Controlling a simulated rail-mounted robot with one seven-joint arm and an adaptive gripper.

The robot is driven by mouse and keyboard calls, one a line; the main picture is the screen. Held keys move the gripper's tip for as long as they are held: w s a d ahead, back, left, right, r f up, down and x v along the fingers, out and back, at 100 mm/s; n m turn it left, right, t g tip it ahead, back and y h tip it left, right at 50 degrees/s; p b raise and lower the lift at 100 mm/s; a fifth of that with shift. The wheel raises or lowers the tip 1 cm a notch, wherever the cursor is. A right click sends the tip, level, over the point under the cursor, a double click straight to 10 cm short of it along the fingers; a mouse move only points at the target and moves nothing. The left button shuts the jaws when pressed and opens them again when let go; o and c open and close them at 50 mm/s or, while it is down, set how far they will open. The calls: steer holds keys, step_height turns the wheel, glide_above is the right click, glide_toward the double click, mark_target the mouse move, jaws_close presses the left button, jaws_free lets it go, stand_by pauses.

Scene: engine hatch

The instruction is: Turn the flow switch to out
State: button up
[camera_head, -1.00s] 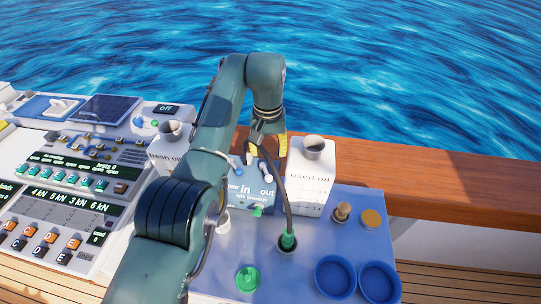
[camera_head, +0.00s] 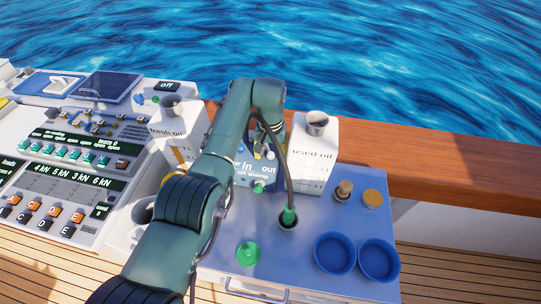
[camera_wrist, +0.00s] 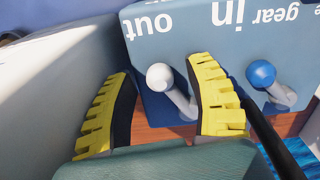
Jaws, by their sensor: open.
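The blue oil pump panel (camera_head: 250,182) shows "in" and "out" lettering in the head view. In the wrist view the panel (camera_wrist: 190,35) is upside down, with "out" on the left and "in" right of it. A white-knobbed lever, apparently the flow switch (camera_wrist: 183,102), stands below the lettering, its knob nearer "out". My gripper (camera_wrist: 160,72) is open, with one yellow-padded finger on each side of this lever. The right finger is close to its shaft; contact is unclear. In the head view my arm hides most of the gripper and levers.
A blue-knobbed lever (camera_wrist: 262,75) stands just right of my right finger, under "gear". A dark hose (camera_head: 287,170) curves beside my wrist to a green fitting. White used oil (camera_head: 313,160) and fresh oil (camera_head: 180,130) containers flank the panel closely.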

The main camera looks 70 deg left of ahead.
steer(key=shift+f, duration=0.1)
jaws_close()
stand_by(0.3)
steer(key=shift+w+n+b, duration=0.3)
steer(key=shift+n+b, duration=0.05)
steer(key=shift+n, duration=0.25)
steer(key=shift+c, duration=0.2)
jaws_free()
steer(key=shift+o, duration=0.2)
